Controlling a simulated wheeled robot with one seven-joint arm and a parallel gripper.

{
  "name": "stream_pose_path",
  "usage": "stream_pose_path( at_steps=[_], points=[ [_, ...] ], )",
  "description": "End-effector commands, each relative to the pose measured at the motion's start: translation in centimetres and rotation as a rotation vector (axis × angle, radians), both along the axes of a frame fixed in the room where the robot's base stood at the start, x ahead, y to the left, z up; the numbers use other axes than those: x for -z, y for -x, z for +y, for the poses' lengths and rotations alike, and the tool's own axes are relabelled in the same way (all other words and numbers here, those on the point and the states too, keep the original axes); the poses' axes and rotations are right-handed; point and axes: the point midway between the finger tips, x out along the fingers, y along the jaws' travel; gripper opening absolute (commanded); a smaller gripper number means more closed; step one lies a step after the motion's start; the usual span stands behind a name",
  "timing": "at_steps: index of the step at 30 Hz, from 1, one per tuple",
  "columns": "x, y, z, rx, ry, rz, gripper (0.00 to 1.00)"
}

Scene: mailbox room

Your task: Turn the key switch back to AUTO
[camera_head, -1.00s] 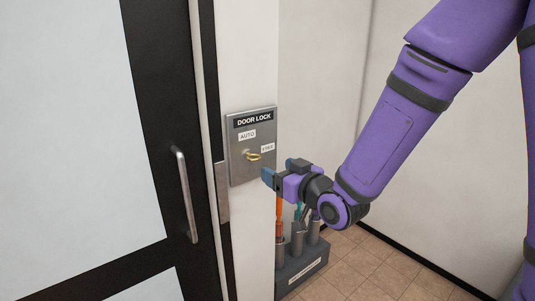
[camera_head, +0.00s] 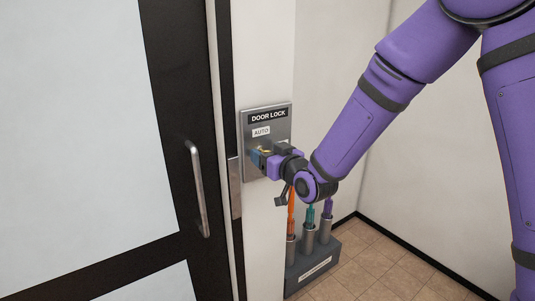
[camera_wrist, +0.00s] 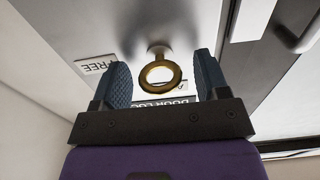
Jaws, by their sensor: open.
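The door lock plate (camera_head: 281,122) is a grey metal panel on the wall right of the door, headed DOOR LOCK. Its AUTO label (camera_head: 261,132) shows at upper left; the other label is partly hidden by my gripper in the head view. In the wrist view the FREE label (camera_wrist: 97,64) is readable. The brass key (camera_wrist: 160,74) has a ring-shaped bow and stands out from the switch. My gripper (camera_wrist: 160,82) is open, its two blue fingertips on either side of the key bow with gaps showing. It also shows at the plate in the head view (camera_head: 258,158).
A dark door with glass panels and a vertical metal handle (camera_head: 198,188) stands left of the plate. Below my gripper is a grey holder (camera_head: 312,267) with several coloured-handled tools in tubes. Tiled floor and bare walls lie to the right.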

Motion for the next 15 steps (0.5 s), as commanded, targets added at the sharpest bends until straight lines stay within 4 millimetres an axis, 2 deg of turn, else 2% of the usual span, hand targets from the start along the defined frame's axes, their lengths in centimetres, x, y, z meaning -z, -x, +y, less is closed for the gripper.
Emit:
stream_pose_path(
  at_steps=[9, 15],
  points=[
    [-0.01, -0.18, 0.15, 0.000, 0.000, 0.000, 0.68],
    [-0.01, -0.17, 0.14, 0.000, 0.000, 0.000, 0.22]
  ],
)
